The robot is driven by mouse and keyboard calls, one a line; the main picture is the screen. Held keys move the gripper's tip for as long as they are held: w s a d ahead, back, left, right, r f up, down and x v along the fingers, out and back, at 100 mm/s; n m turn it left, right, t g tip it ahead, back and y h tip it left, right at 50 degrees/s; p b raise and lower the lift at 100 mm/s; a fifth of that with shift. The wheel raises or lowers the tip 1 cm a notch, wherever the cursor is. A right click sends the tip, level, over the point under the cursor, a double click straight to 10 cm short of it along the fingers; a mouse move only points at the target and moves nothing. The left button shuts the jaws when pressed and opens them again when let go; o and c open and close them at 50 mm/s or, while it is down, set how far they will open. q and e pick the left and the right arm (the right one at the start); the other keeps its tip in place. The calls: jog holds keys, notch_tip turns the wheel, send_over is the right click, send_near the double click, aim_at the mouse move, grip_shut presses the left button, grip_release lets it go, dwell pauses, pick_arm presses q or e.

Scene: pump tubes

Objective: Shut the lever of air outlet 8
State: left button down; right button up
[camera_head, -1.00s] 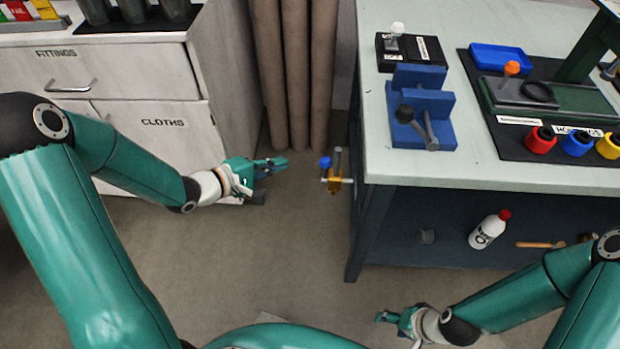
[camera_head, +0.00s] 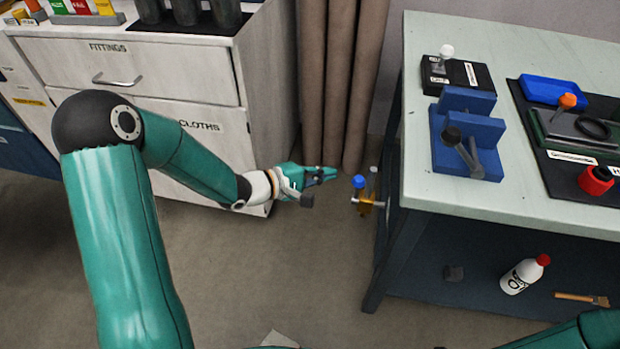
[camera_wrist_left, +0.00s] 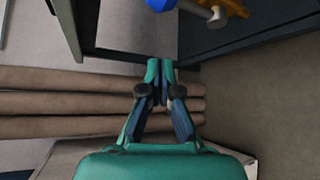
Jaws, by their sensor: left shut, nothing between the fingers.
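An air outlet with a brass body (camera_head: 366,205) and a blue knob-like end (camera_head: 358,182) sticks out from the left side of the workbench. A grey upright piece stands just behind it. I cannot read any number on it, nor tell which part is the lever. My left gripper (camera_head: 334,173) is shut and empty, just left of the blue end and apart from it. In the left wrist view, the shut fingertips (camera_wrist_left: 160,66) point toward the bench, and the blue end (camera_wrist_left: 160,4) and brass part (camera_wrist_left: 229,5) show at the top edge. My right gripper is not clearly in view.
The workbench (camera_head: 470,200) carries a blue vise (camera_head: 464,130), a black box (camera_head: 467,76) and a blue tray (camera_head: 552,90). A white cabinet (camera_head: 160,75) is at left. A bottle (camera_head: 520,276) sits below the benchtop.

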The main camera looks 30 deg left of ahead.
aim_at(357, 190)
pick_arm(q)
jog(key=d, duration=0.1)
jog(key=d+b, duration=0.1)
jog(key=d, duration=0.1)
jog(key=w+d+b, duration=0.1)
jog(key=shift+d+r, duration=0.15)
jog(key=shift+d, duration=0.25)
